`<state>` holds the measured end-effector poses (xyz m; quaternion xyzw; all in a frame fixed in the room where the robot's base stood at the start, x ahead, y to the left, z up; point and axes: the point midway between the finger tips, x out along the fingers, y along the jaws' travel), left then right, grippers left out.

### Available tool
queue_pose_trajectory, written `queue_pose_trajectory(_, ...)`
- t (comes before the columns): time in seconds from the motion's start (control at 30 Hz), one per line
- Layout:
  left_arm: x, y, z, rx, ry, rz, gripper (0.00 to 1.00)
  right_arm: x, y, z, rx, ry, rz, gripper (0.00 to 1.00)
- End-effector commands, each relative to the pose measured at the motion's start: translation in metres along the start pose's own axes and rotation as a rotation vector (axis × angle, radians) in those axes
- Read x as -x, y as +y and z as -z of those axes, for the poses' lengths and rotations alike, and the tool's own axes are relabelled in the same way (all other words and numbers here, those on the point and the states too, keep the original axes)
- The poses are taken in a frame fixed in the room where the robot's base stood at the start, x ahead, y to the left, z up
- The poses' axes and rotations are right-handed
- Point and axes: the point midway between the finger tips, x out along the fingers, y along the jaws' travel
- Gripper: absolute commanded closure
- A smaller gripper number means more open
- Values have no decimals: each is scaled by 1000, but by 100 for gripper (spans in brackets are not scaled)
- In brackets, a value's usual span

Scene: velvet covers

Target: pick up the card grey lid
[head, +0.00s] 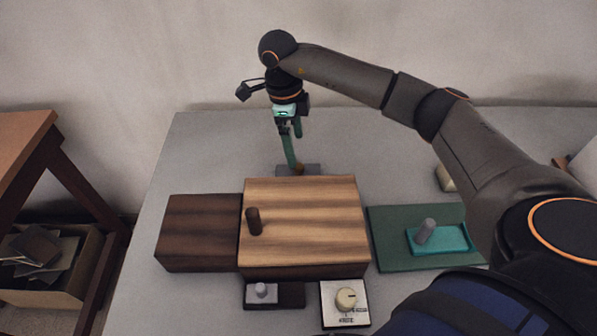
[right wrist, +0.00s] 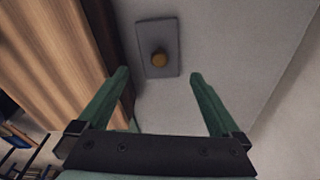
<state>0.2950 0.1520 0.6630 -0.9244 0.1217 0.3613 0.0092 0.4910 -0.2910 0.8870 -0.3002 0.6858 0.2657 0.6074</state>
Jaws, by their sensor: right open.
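A flat grey lid (head: 313,170) with a brownish round knob (head: 299,169) lies on the table behind the wooden box. In the right wrist view, the lid (right wrist: 150,33) is a grey rectangle with its knob (right wrist: 159,58) between the lines of the fingers, beyond the tips. My right gripper (head: 294,150) points down over this lid, its green fingers open (right wrist: 158,77) and empty. In the head view, the fingers and the box partly hide the lid. I cannot tell whether the fingertips are level with the knob. My left gripper is not in view.
The striped wooden box (head: 310,215) with a dark peg stands in front of the lid, beside a dark block (head: 197,232). A green board with a teal tray (head: 455,240) is at right. A small grey piece with a pale knob (head: 262,292) and a dial box (head: 345,303) are in front.

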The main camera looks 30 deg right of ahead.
Motion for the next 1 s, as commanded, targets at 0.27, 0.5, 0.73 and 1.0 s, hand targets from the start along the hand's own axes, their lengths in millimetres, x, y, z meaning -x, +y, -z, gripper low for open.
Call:
queue_pose_trajectory(0.27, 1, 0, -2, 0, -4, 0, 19, -32, 0, 0, -1, 0, 0, 0)
queue_pose_trajectory(0.5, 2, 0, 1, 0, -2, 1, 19, -63, 2, 1, 0, 2, -3, 0)
queue_pose_trajectory(0.73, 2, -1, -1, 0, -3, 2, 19, -84, 2, 0, -1, 0, -1, 0)
queue_pose_trajectory(1.0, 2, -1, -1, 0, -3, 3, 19, -84, 1, 0, 0, 0, 0, 8)
